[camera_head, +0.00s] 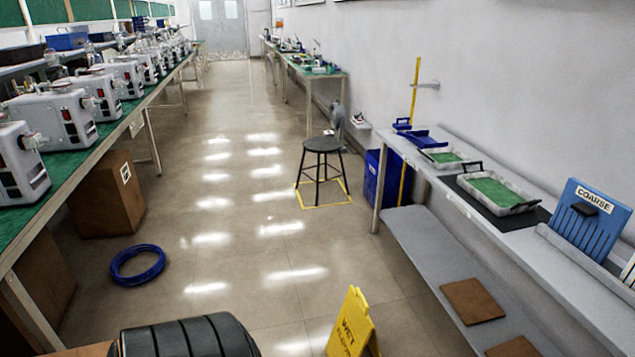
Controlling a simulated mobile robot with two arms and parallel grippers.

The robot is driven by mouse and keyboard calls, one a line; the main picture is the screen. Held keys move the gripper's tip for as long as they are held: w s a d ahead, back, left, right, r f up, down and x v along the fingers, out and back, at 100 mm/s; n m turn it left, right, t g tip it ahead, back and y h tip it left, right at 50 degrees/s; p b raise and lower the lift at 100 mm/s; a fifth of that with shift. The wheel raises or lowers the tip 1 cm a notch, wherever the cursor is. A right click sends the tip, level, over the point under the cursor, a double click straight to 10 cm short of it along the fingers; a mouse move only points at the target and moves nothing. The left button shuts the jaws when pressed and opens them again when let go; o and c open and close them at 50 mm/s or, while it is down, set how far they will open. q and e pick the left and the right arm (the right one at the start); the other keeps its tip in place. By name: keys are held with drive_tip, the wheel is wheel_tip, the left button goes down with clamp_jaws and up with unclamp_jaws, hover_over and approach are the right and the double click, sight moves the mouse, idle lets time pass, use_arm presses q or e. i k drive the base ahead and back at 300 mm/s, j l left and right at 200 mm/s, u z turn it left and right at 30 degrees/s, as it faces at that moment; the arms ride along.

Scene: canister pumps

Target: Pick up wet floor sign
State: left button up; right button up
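A yellow wet floor sign (350,326) stands on the floor at the bottom middle of the head view. It is an A-frame with dark lettering, and its lower part is cut off by the picture's bottom edge. Its top edge has a small opening. Nothing is touching the visible part of it. Neither of my grippers shows in this view.
A black ribbed rounded object (185,338) is left of the sign. A blue hose coil (138,265) lies on the floor. A black stool (322,160) stands in a yellow floor square. Benches line both sides, with a grey one (430,235) at right.

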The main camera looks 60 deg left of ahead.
sight(353, 328)
drive_tip(key=u, duration=1.5)
